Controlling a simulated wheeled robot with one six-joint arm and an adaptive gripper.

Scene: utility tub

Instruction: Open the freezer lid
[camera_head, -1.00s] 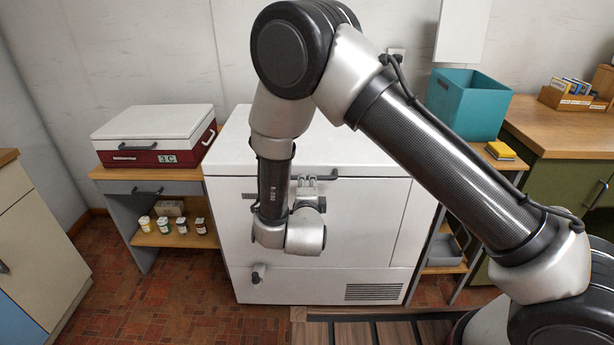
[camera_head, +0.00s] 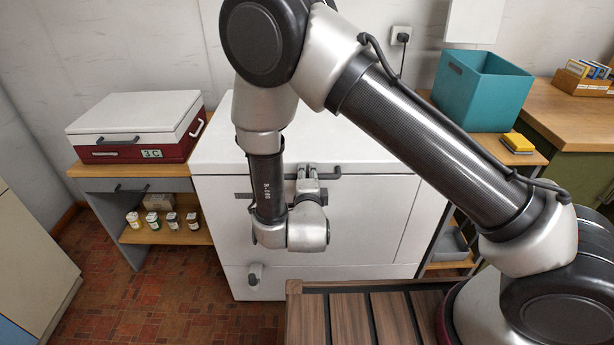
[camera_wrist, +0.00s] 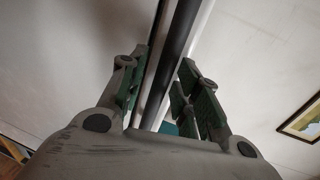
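The white chest freezer (camera_head: 340,243) stands against the wall, with its lid (camera_head: 357,142) lying flat and closed on top. A dark bar handle (camera_head: 331,174) runs along the lid's front edge, partly hidden by my gripper (camera_head: 307,171). My gripper is at the front of the freezer, level with the handle. In the wrist view my gripper (camera_wrist: 164,62) is open, with green-padded fingers on either side of the dark handle bar (camera_wrist: 180,45). Gaps show between the bar and the fingers, mainly on the right. The fingertip contact is too small to tell in the head view.
A red and white box (camera_head: 137,125) sits on a small shelf table at left, with several jars (camera_head: 172,220) below. A teal bin (camera_head: 481,90) and yellow sponges (camera_head: 517,142) stand at right. A wooden slatted platform (camera_head: 340,315) is in front.

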